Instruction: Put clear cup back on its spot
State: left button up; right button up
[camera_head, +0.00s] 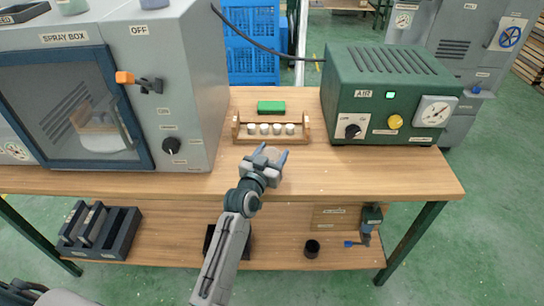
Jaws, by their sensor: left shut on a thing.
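My left gripper (270,157) reaches over the front part of the wooden workbench, just in front of a small wooden rack (237,130). It is shut on a small, pale, see-through thing, which looks like the clear cup (273,151); the fingers and wrist hide most of it. The rack holds a row of several whitish cups or jars (277,129) between two upright wooden ends. I cannot make out an empty spot for the cup. My right gripper is not in view.
A grey spray box (180,95) with an orange-tipped latch (125,78) stands at left. A green air unit (390,90) stands at right. A green block (271,107) lies behind the rack. The bench top (340,175) is clear at front right.

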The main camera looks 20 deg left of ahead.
pick_arm(q)
jog(key=shift+f, duration=0.85)
jog(key=shift+f, duration=0.1)
jog(key=o, duration=1.1)
jog(key=shift+o, duration=0.2)
